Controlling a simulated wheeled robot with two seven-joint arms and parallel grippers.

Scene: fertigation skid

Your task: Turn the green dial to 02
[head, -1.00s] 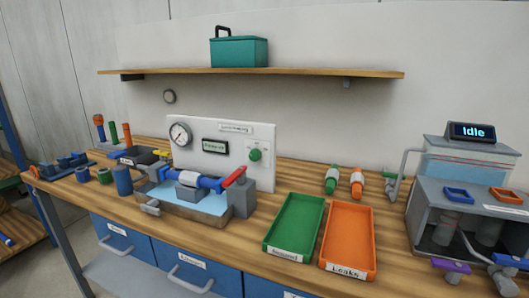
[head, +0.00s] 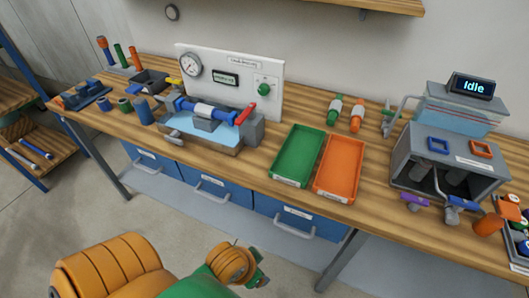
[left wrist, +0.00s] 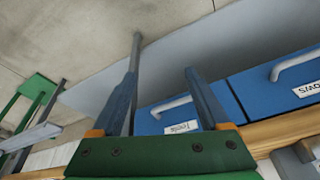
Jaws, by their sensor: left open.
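The green dial (head: 264,87) sits on the right part of a white upright panel (head: 235,70) at the back of the bench, with small marks around it too small to read. A red-handled lever (head: 246,113) stands in front of the panel, below and left of the dial. My left gripper (head: 262,278) is low at the bottom of the head view, in front of the bench and well away from the dial. In the left wrist view its two fingers (left wrist: 160,78) are apart with nothing between them. My right gripper is not in view.
The panel also carries a gauge (head: 191,64) and a small display (head: 225,79). A green tray (head: 278,180) and an orange tray (head: 322,191) lie to the right. Blue drawers (head: 212,187) with handles are under the bench top. A grey machine reading Idle (head: 472,87) stands at right.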

